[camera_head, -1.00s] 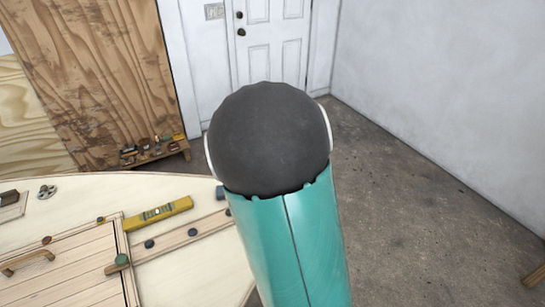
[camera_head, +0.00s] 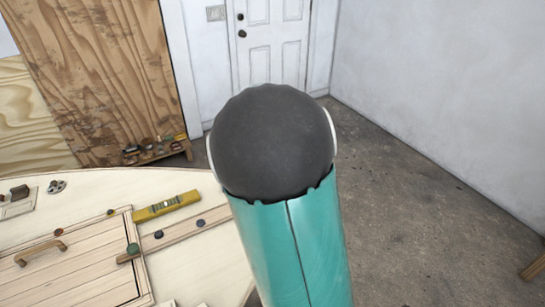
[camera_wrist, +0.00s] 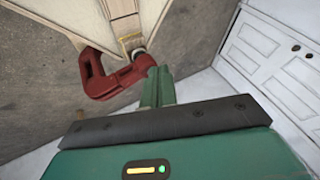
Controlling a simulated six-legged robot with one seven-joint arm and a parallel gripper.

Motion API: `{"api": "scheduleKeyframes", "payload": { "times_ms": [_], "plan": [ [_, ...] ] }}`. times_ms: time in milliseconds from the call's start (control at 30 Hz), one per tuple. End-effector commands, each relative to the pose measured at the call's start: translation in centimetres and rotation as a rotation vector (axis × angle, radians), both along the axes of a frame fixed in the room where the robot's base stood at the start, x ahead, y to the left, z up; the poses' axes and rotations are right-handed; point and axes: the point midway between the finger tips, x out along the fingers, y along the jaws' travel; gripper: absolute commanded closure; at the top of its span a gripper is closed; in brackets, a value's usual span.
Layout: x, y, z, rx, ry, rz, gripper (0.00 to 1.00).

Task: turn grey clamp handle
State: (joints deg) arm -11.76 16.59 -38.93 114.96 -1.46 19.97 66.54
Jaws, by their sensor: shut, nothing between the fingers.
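A red clamp (camera_wrist: 103,80) grips the edge of the pale wooden hull panel (camera_wrist: 50,14) in the wrist view. A small grey part (camera_wrist: 138,53) shows at its upper right end; I cannot tell whether this is the handle or the screw. My gripper (camera_wrist: 158,86) is shut and empty, its green fingers close to the clamp's right end. Whether they touch the clamp is unclear. In the head view my arm hides the gripper, and no clamp shows there.
The hull top (camera_head: 195,262) carries a yellow level (camera_head: 166,206), a hatch with a wooden handle (camera_head: 40,253) and several small knobs. A low shelf (camera_head: 155,153) stands against the back wall. Concrete floor (camera_head: 420,210) is open to the right.

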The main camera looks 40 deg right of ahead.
Motion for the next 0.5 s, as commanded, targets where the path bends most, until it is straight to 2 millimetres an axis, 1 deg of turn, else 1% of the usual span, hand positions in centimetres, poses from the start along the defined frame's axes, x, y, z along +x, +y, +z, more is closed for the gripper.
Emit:
{"api": "scheduleKeyframes", "payload": {
  "times_ms": [33, 233, 400, 500],
  "plan": [
    [0.3, 0.6, 0.8, -0.001, -0.003, 0.007, 1.0],
    [0.6, 2.1, 3.5, -0.001, -0.005, 0.008, 1.0],
    [0.7, 3.8, 6.1, 0.0, -0.005, 0.006, 1.0],
    [0.7, 4.5, 7.2, 0.001, -0.005, 0.005, 1.0]
  ]
}}
